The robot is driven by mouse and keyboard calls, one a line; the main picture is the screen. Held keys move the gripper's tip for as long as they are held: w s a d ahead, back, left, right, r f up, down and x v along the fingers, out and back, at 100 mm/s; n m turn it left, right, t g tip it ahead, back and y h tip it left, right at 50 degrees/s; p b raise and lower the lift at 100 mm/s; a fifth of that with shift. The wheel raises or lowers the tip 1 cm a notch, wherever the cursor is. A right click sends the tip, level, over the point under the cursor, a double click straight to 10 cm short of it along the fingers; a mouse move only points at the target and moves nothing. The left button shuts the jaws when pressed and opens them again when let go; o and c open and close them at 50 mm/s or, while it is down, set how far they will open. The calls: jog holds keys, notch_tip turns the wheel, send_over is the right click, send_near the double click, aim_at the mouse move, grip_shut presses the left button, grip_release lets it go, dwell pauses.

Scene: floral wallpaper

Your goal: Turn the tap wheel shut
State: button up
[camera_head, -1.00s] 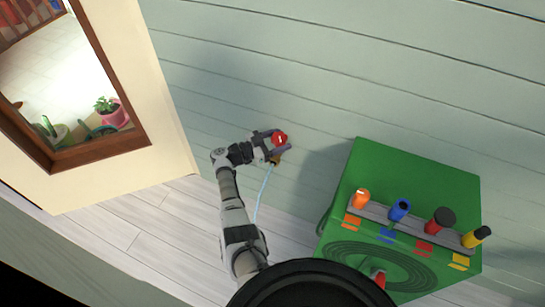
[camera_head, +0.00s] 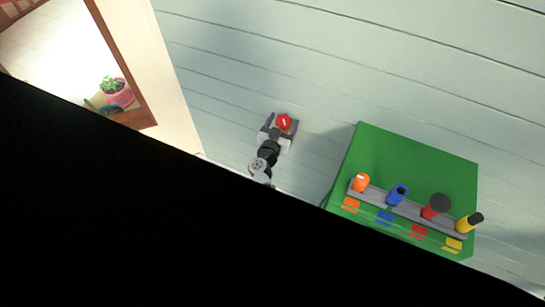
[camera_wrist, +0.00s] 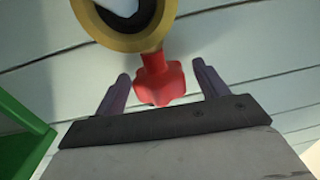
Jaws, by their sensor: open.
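The red tap wheel (camera_head: 284,121) is by the pale plank wall in the head view. In the wrist view the red wheel (camera_wrist: 160,80) sits below a brass ring-shaped tap body (camera_wrist: 122,30) with a dark opening. My gripper (camera_head: 283,122) is open around the wheel. In the wrist view its two purple fingers (camera_wrist: 162,88) stand on either side of the wheel, with a visible gap on each side. The tap body is mostly hidden in the head view.
A green cabinet (camera_head: 410,155) stands to the right, with a grey rack (camera_head: 415,214) of coloured items on its top. A framed mirror or opening (camera_head: 128,60) is at the left. A large black shape covers the lower left of the head view.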

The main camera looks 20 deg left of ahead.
jog(key=shift+d+f+n+y+b, duration=0.1)
jog(key=shift+f+n+y+b, duration=0.2)
jog(key=shift+y+b, duration=0.2)
jog(key=shift+s+r+n+y, duration=0.2)
jog(key=shift+n+y, duration=0.1)
jog(key=shift+y, duration=0.2)
jog(key=s+d+p, duration=0.1)
jog(key=s+p, duration=0.1)
jog(key=s, duration=1.1)
jog(key=shift+s+d, duration=0.15)
jog(key=shift+d, duration=0.2)
jog(key=shift+r, duration=0.1)
jog(key=shift+c, duration=0.4)
